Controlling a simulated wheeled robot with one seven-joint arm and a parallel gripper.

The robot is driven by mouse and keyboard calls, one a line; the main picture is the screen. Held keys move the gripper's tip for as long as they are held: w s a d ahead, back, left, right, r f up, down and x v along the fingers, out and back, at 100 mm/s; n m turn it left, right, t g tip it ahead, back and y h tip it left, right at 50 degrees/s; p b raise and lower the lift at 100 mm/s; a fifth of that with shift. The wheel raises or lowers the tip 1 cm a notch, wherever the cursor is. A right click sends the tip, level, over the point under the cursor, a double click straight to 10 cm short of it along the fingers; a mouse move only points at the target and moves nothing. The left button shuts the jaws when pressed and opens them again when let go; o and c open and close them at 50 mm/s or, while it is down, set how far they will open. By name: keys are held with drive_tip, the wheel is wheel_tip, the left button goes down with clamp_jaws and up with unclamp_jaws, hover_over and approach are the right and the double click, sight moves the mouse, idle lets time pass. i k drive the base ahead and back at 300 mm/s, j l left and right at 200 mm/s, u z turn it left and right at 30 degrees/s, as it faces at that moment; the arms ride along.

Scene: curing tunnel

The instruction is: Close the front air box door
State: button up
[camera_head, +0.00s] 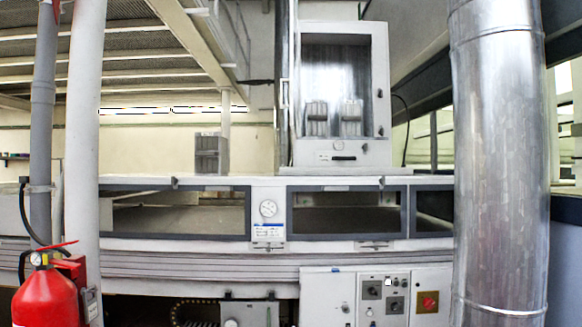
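A light grey upright box (384,60), which looks like the air box, stands on top of the long machine, right of centre. Its front shows a large opening or window with two grey ribbed blocks inside; I cannot tell for sure which. A narrow pale panel (284,95) stands nearly edge-on at the box's left side, with a dark handle-like bar (257,81) sticking out leftward. It may be the door standing open, but this is unclear. Small dark fittings sit on the box's right front edge. My gripper is not in view.
The long machine (190,257) with dark-framed windows spans the view. A thick metal duct (500,160) stands at right front. White and grey pipes (84,130) and a red fire extinguisher (45,298) stand at left front. A control panel (388,297) is low right of centre.

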sight(291, 69)
drive_tip(key=i+j+z, duration=0.15)
drive_tip(key=j, duration=0.6)
drive_tip(key=i+j+z, duration=0.2)
drive_tip(key=j, duration=0.5)
drive_tip(key=j+z, duration=0.15)
drive_tip(key=j, duration=0.6)
